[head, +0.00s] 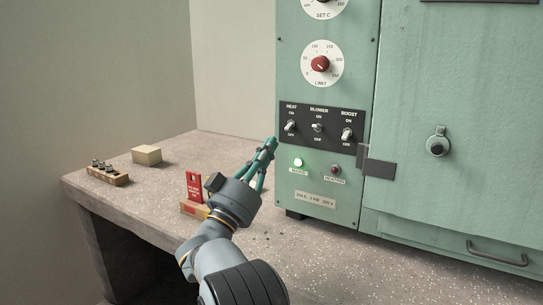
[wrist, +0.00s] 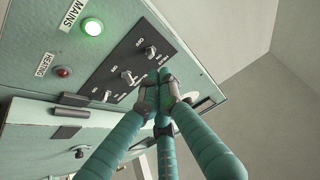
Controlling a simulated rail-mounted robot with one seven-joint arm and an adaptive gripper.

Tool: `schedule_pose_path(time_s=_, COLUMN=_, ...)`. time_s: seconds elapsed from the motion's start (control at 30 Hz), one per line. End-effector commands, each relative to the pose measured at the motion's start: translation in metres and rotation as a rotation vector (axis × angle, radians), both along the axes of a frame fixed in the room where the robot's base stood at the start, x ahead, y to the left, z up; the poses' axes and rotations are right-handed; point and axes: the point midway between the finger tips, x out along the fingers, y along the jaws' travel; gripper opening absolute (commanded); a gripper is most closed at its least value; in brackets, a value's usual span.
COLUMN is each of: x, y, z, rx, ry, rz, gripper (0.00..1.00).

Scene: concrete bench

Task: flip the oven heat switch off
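The heat switch (head: 290,126) is the leftmost of three toggles on the black panel (head: 339,116) of the green oven. Its lever appears tilted up toward ON in the head view. In the wrist view the heat switch (wrist: 150,50) is the uppermost toggle, clear of the fingers. My gripper (head: 270,143) has its teal fingers drawn together with nothing between them. Its fingertips are just left of and below the heat switch and appear apart from it. In the wrist view the fingertips (wrist: 164,82) meet beside the panel's label edge.
The blower switch (head: 317,127) and boost switch (head: 346,135) sit right of it. The green mains lamp (head: 298,163) is lit. A red tag stand (head: 194,188), a beige block (head: 147,155) and a wooden holder (head: 107,174) are on the bench left of my arm.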

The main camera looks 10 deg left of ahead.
Motion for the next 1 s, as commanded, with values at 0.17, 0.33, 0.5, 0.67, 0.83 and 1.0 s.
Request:
schedule_pose_path(time_s=0.17, x=-0.012, y=0.002, z=-0.018, rx=0.0, ry=-0.001, rz=-0.005, gripper=0.0)
schedule_pose_path(time_s=0.33, x=-0.019, y=0.002, z=-0.021, rx=0.001, ry=0.0, rz=-0.009, gripper=0.0)
schedule_pose_path(time_s=0.5, x=-0.02, y=0.003, z=-0.02, rx=-0.001, ry=0.001, rz=-0.01, gripper=0.0)
schedule_pose_path(time_s=0.67, x=-0.02, y=0.003, z=-0.02, rx=-0.001, ry=0.0, rz=-0.01, gripper=0.0)
schedule_pose_path(time_s=0.83, x=-0.019, y=0.003, z=-0.018, rx=-0.001, ry=0.0, rz=-0.01, gripper=0.0)
schedule_pose_path(time_s=1.0, x=-0.015, y=0.002, z=-0.012, rx=-0.001, ry=0.0, rz=-0.009, gripper=0.0)
